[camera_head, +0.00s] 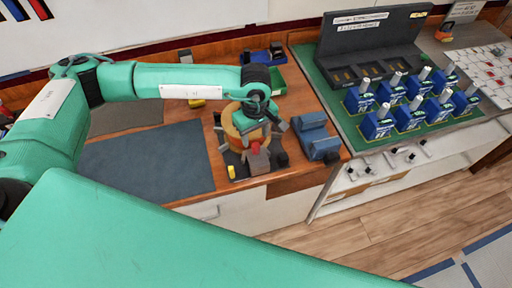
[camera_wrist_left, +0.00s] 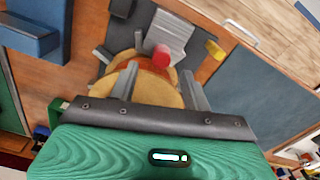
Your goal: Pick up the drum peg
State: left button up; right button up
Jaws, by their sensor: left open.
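A round wooden drum-like piece (camera_head: 235,119), which I take for the drum peg, is on the brown bench under my left gripper (camera_head: 254,127). In the left wrist view the drum piece (camera_wrist_left: 150,90) is tan with an orange-red band. A red knob (camera_wrist_left: 161,55) shows at its edge, beside a grey block (camera_wrist_left: 160,28). My left gripper (camera_wrist_left: 160,72) is open, its two fingers reaching over the drum piece. I cannot tell whether they touch it. The gripper hides part of the piece. My right gripper is not in view.
A blue-grey mat (camera_head: 150,162) lies left of the drum piece. A blue block-shaped fixture (camera_head: 315,135) is close on the right. A black rack (camera_head: 370,45) and several blue breakers (camera_head: 378,125) stand on the green mat further right. A yellow piece (camera_head: 231,172) is near the bench's front edge.

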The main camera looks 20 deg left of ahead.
aim_at(256, 144)
pick_arm(q)
notch_tip(256, 144, down, 4)
jog(key=p, duration=0.2)
jog(key=shift+s+d+r+p, duration=0.1)
jog(key=shift+s+r+p, duration=0.05)
jog(key=shift+p, duration=0.2)
jog(key=shift+f, duration=0.55)
grip_shut()
